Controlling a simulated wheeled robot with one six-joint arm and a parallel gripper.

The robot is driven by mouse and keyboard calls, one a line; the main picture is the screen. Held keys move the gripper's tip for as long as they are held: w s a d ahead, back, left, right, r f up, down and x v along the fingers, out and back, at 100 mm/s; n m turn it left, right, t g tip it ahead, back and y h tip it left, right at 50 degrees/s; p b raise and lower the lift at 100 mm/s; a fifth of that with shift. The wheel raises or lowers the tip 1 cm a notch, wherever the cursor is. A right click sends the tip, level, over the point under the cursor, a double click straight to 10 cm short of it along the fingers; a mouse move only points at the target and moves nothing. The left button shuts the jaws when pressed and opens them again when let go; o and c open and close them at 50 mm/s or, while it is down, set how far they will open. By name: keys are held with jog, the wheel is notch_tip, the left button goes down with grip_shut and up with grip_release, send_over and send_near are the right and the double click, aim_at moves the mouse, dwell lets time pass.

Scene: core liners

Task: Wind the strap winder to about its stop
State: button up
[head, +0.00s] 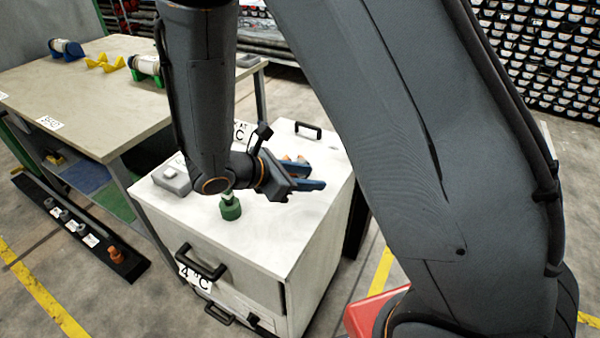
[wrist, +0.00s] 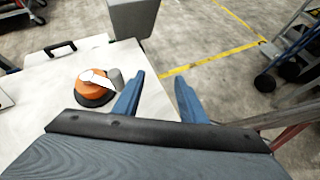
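An orange round device on a black base, which looks like the strap winder (wrist: 94,88), sits on the white cabinet top in the wrist view. A pale lever or crank lies across its top, and a short grey cylinder (wrist: 116,79) stands close at its right. In the head view my gripper and arm hide most of that spot. My gripper (head: 309,178) is over the cabinet top, with its two blue fingers apart. In the wrist view the gripper (wrist: 160,94) is open and empty, to the right of the winder and not touching it.
The white cabinet (head: 255,250) has black handles on its front and top. A green knobbed object (head: 230,208) and a grey box (head: 172,178) stand on it. A workbench (head: 90,95) with coloured holders is at the left. Beyond the cabinet lies open floor (wrist: 215,88).

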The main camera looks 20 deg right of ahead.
aim_at(297, 159)
jog(key=w+a+f+n+t, duration=0.1)
jog(key=w+a+n+t, duration=0.2)
jog(key=w+a+n, duration=0.15)
jog(key=shift+t, duration=0.4)
jog(key=x, duration=0.7)
jog(key=shift+w+d+f, duration=0.15)
jog(key=shift+w+d, duration=0.05)
jog(key=shift+w, duration=0.15)
grip_shut()
